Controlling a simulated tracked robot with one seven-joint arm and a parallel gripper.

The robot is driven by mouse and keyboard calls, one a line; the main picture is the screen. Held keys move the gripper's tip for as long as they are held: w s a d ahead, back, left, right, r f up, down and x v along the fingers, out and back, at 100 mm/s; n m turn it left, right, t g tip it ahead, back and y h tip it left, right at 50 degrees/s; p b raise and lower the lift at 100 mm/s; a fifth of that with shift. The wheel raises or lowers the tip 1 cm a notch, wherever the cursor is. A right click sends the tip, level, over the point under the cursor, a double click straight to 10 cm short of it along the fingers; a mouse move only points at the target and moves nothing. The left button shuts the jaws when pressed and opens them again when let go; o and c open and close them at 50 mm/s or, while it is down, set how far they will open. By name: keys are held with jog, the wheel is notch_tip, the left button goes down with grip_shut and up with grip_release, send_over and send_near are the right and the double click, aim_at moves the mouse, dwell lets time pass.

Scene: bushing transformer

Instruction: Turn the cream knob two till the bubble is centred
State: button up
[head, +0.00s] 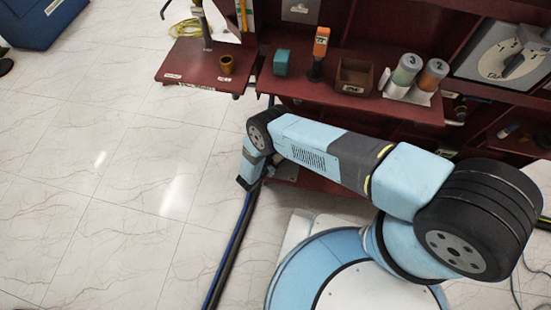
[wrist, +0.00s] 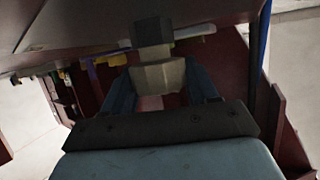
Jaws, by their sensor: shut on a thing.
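A cream knob (wrist: 158,76) hangs under the dark red structure in the wrist view, below a dark square stem (wrist: 152,31). My gripper (wrist: 160,84) is shut on it, with one blue-grey finger on each side of the knob. No number shows on the knob. The bubble is not seen in either view. In the head view my arm reaches left and bends down by the edge of the red bench, and my gripper and the knob are hidden there.
The dark red bench (head: 290,88) carries a teal block (head: 281,62), an orange-topped tool (head: 320,44), a small brown box (head: 354,76) and cylinders marked 3 (head: 406,70) and 2 (head: 432,75). Blue and black cables (head: 226,262) run along the floor. The tiled floor at left is clear.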

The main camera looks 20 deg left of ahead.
jog(key=shift+m+h, duration=0.4)
jog(key=shift+m, duration=0.1)
jog(key=o, duration=1)
jog(key=shift+c, duration=0.2)
jog(key=shift+s, duration=0.1)
jog(key=v, duration=1.3)
jog(key=shift+a+r, duration=0.2)
jog(key=shift+a, duration=0.1)
jog(key=shift+s, duration=0.1)
